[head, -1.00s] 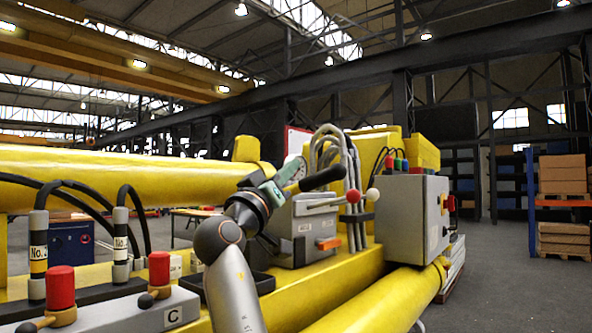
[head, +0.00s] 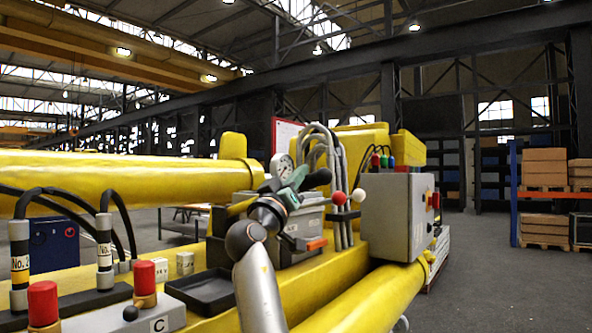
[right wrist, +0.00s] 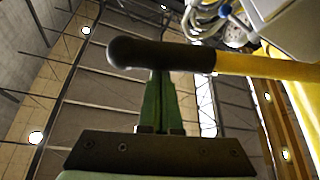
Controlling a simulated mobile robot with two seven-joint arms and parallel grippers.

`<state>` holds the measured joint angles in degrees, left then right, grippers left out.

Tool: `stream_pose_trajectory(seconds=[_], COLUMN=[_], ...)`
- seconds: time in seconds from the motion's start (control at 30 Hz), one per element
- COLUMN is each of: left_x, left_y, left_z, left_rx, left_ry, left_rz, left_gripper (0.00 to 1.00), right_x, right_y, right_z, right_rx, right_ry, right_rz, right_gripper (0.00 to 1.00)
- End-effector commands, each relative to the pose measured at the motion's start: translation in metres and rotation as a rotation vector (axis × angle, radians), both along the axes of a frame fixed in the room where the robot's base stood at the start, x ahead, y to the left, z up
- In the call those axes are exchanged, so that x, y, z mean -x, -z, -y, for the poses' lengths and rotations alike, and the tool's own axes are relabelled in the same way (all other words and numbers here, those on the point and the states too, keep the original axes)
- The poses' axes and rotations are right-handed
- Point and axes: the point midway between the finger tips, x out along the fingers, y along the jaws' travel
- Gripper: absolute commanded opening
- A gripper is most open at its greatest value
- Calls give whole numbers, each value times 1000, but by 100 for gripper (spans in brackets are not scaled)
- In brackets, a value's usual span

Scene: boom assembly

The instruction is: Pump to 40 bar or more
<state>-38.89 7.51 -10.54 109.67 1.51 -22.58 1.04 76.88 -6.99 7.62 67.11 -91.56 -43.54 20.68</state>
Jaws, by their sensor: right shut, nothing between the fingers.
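The hand pump is a grey block (head: 308,218) on the yellow boom in the middle of the head view. Its lever has a black grip (head: 318,178), which also shows in the right wrist view (right wrist: 165,54) on a yellow rod (right wrist: 270,68). A round white gauge (head: 282,166) stands just behind; its reading is too small to tell. My right gripper (head: 296,178), with green fingers, is shut and empty at the lever. In the right wrist view the grip crosses in front of the fingers (right wrist: 158,88) and hides part of them. My left gripper is not in view.
A grey control box (head: 385,215) with coloured connectors stands right of the pump. Lever knobs, one red (head: 338,198) and one white (head: 358,195), and grey hoses (head: 335,150) are close to the gripper. A black tray (head: 205,292) and red-capped valves (head: 144,275) are at the left.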

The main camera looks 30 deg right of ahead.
Motion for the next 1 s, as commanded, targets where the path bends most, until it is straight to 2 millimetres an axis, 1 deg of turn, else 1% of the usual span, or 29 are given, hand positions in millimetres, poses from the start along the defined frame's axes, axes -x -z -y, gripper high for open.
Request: stream_pose_trajectory(seconds=[0.2,0.27,0.37,0.53,0.7,0.8,1.0], left_x=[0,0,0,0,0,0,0], left_y=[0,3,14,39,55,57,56], left_z=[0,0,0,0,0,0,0], left_rx=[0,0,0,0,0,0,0], left_ry=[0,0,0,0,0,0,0], left_rz=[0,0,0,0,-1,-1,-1], left_gripper=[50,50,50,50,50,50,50], right_x=[0,0,3,10,14,16,16], right_y=[0,3,14,41,59,62,61], right_z=[0,0,1,4,7,7,7], right_rx=[0,-2,-12,-41,-46,-45,-46], right_ry=[0,0,1,2,1,1,1], right_rz=[1,4,28,100,108,107,106], right_gripper=[0,0,0,0,0,0,0])
